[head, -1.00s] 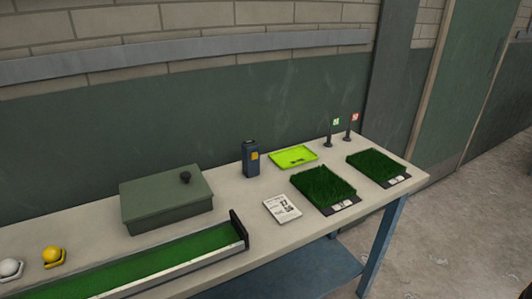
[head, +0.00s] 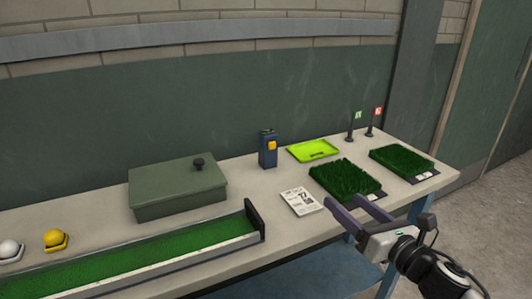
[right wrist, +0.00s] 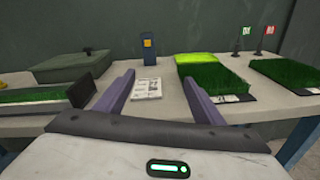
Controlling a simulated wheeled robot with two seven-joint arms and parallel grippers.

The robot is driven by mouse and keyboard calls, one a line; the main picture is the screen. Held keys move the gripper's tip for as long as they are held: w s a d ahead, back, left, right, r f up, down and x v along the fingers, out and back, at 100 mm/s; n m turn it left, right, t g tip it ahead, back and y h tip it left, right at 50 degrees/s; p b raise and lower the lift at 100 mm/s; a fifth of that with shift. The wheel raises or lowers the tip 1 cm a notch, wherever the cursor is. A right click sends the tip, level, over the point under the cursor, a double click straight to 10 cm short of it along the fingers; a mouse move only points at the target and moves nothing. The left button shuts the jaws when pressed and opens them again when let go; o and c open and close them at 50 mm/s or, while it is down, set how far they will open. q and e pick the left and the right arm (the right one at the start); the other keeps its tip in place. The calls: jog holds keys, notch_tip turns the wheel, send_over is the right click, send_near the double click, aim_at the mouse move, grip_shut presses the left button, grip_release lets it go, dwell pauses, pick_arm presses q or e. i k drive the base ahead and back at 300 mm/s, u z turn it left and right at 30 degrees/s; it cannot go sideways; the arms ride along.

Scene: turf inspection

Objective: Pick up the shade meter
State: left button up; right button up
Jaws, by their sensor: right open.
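The shade meter appears to be the upright dark blue box with a yellow patch (head: 268,150). It stands at the back of the bench near the wall, left of the lime tray. It also shows in the right wrist view as a blue box (right wrist: 149,48), beyond and slightly left of the middle between the fingers. My right gripper (head: 343,199) is open and empty at the bench's front edge, in front of the near turf sample and right of the printed card. Its fingers (right wrist: 158,77) frame the card in the wrist view. My left gripper is not in view.
A lime tray (head: 313,151), two turf samples (head: 345,178) (head: 402,160) and two small flags stand to the right. A printed card (head: 300,201) lies before the meter. A green lidded box (head: 178,188) and a turf channel (head: 150,255) are left. Bare bench (head: 245,182) surrounds the meter.

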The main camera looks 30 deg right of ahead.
aim_at(268, 158)
jog(key=i, duration=0.95)
